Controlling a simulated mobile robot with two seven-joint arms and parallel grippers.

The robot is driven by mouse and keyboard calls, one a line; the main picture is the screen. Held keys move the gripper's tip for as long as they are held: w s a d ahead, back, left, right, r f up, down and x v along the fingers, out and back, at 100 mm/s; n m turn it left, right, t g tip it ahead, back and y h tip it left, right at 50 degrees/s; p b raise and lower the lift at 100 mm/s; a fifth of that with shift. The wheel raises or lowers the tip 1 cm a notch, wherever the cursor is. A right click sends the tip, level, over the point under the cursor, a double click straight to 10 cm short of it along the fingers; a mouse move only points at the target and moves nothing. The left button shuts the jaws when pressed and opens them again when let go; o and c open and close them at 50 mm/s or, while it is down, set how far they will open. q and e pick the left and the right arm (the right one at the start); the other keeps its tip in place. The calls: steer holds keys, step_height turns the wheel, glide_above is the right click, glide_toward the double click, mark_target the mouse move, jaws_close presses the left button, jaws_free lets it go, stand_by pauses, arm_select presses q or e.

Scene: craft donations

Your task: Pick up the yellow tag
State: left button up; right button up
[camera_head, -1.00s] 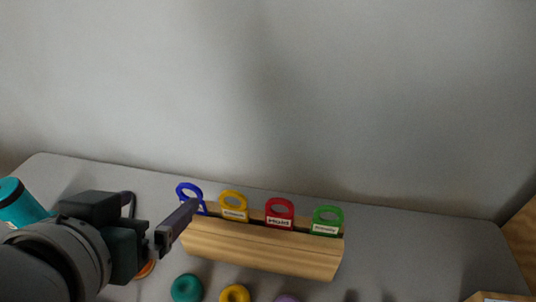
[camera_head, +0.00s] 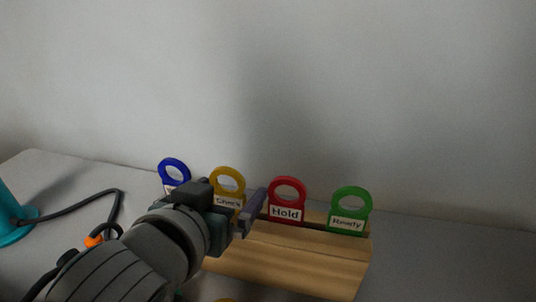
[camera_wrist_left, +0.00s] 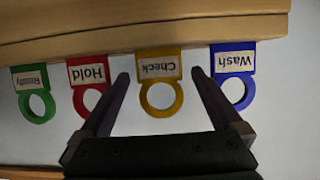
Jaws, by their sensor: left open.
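The yellow tag (camera_head: 227,183), labelled Check, stands upright in a wooden rack (camera_head: 290,262), between a blue tag and a red tag. Its lower part is partly hidden by my left gripper (camera_head: 236,205) in the head view. In the left wrist view the yellow tag (camera_wrist_left: 159,85) hangs upside down between the two spread fingers of my left gripper (camera_wrist_left: 158,80), with a gap on each side. The gripper is open and empty. My right gripper is not in view.
The blue Wash tag (camera_wrist_left: 234,75) and red Hold tag (camera_head: 287,198) flank the yellow one closely. The green Ready tag (camera_head: 349,210) is at the rack's right end. A teal object (camera_head: 10,215) with a dark cable stands at the left. A plain wall (camera_head: 400,90) rises behind.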

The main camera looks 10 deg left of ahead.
mark_target(230, 191)
arm_select(q)
steer(key=b+x, duration=0.1)
steer(key=x, duration=0.3)
steer(key=shift+f, duration=0.15)
steer(key=shift+c, duration=0.4)
steer(key=c, duration=1.3)
